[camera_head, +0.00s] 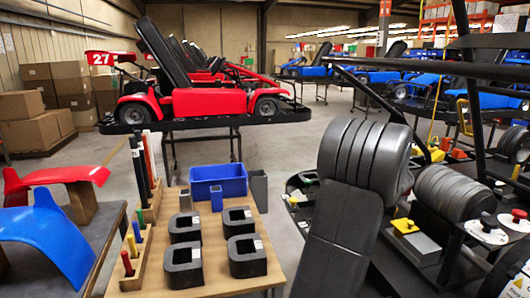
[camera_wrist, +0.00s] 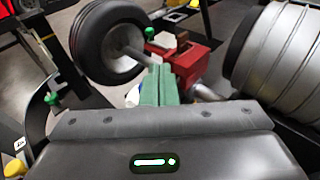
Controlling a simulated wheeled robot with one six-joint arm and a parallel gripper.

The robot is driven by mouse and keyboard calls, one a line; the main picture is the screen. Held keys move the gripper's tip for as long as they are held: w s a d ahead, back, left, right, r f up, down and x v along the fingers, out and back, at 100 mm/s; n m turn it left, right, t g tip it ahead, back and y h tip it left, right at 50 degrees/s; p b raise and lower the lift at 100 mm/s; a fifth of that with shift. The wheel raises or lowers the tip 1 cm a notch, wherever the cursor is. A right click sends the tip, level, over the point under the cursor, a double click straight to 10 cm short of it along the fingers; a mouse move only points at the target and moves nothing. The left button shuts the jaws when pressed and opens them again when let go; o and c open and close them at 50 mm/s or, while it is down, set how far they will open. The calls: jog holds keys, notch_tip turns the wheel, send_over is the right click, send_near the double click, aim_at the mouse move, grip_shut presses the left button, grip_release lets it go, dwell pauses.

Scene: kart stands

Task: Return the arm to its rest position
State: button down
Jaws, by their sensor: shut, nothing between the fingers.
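My gripper (camera_wrist: 160,78) shows in the wrist view as two green fingers pressed together, with nothing between them. Its dark body with a green light fills the bottom of that view. The fingertips point toward a red block (camera_wrist: 196,56) on a metal axle; I cannot tell the gap between them. I cannot make out my gripper in the head view.
In the wrist view, a black wheel (camera_wrist: 104,43) is at upper left and a grey ribbed cylinder (camera_wrist: 280,50) at right. In the head view, a wooden table (camera_head: 215,262) carries black blocks and a blue bin (camera_head: 218,181); a red kart (camera_head: 205,100) stands behind.

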jog(key=s+a+f+n+y, duration=0.1)
jog(key=s+a+n+y, duration=0.2)
jog(key=a+n, duration=0.4)
jog(key=s+a+f+n+g+y+p, duration=0.1)
jog(key=s+a+f+n+y, duration=0.1)
jog(key=s+a+n+y, duration=0.2)
jog(key=s+a+f+n+y+p, duration=0.1)
jog(key=s+a+n, duration=0.5)
jog(key=a, duration=1.1)
jog(key=shift+a+f+n+g+y, duration=0.4)
jog(key=shift+n+y, duration=0.8)
jog(key=shift+n, duration=0.7)
jog(key=shift+s+d, duration=0.1)
